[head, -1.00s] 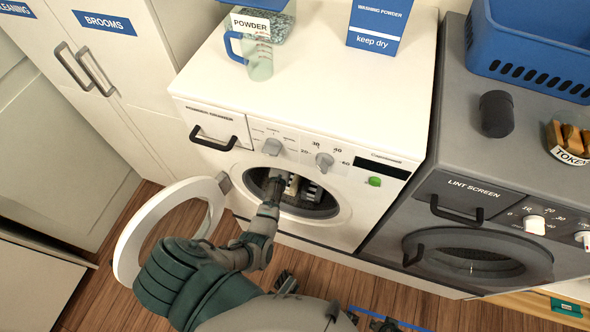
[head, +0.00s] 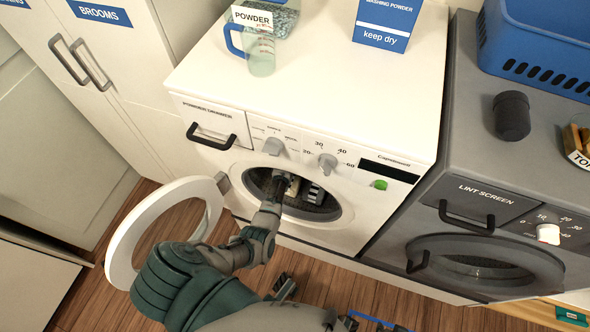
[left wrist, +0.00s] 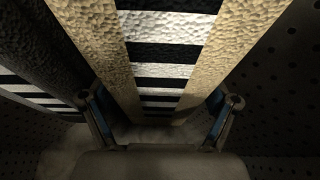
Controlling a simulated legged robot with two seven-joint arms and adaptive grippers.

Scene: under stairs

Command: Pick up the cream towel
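The washing machine (head: 300,95) stands with its round door (head: 165,235) swung open to the left. My left gripper (head: 280,187) reaches through the opening into the dark drum (head: 325,208). In the left wrist view, a textured towel with cream side bands (left wrist: 104,45) and a black-and-white striped middle runs between the fingers of my left gripper (left wrist: 160,118). The fingers are apart, one on each side of the towel, with gaps beside it. The towel's lower end is in shadow. In the head view only small pale and striped patches show in the drum.
A dark cloth with white stripes (left wrist: 35,95) lies left of the towel in the drum. A jug (head: 260,55) and a washing powder box (head: 384,25) stand on the washer. A grey dryer (head: 475,200) stands at right, with a blue basket (head: 535,50) on top.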

